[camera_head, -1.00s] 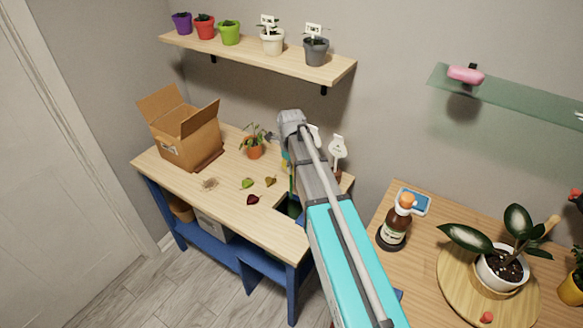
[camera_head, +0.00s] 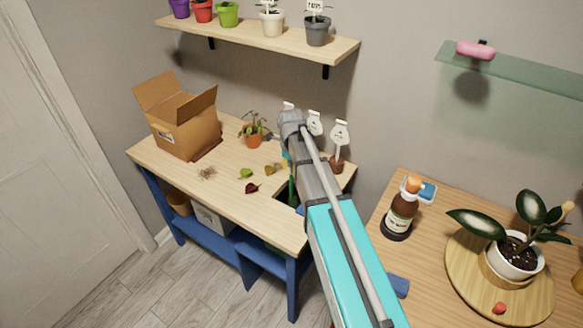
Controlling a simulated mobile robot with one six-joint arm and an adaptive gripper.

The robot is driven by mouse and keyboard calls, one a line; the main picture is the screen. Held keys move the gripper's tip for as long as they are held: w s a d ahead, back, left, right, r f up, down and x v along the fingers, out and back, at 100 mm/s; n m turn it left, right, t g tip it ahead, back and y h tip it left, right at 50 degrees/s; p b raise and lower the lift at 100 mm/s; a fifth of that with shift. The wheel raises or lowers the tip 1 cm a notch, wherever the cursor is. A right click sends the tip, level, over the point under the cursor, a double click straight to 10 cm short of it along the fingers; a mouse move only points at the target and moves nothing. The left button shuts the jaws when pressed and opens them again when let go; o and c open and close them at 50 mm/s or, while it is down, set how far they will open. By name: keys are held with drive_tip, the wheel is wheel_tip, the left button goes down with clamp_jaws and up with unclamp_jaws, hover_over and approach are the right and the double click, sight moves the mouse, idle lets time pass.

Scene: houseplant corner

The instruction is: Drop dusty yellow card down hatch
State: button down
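My arm reaches over the wooden bench (camera_head: 190,187), and its end bends down behind my own forearm. My gripper's fingers are hidden there, so I cannot see whether they are open or shut, or what they hold. A small patch of yellow shows at the left edge of my arm (camera_head: 284,168); I cannot tell if it is the card. A dark cut-out in the bench top, perhaps the hatch (camera_head: 284,199), lies partly behind my arm, with something green showing beside it.
An open cardboard box (camera_head: 185,130), a potted plant (camera_head: 253,138) and several loose leaves (camera_head: 251,188) are on the bench. White-tagged holders (camera_head: 338,150) stand at its back right. A brown bottle (camera_head: 401,212) and a plant on a round board (camera_head: 468,290) occupy the right table.

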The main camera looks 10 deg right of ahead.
drive_tip(key=shift+f+b, duration=1.25)
drive_tip(key=shift+f, duration=0.25)
drive_tip(key=c, duration=0.7)
unclamp_jaws()
drive_tip(key=shift+r, duration=0.2)
drive_tip(key=shift+r+p, duration=4.85)
drive_tip(key=shift+p, duration=0.2)
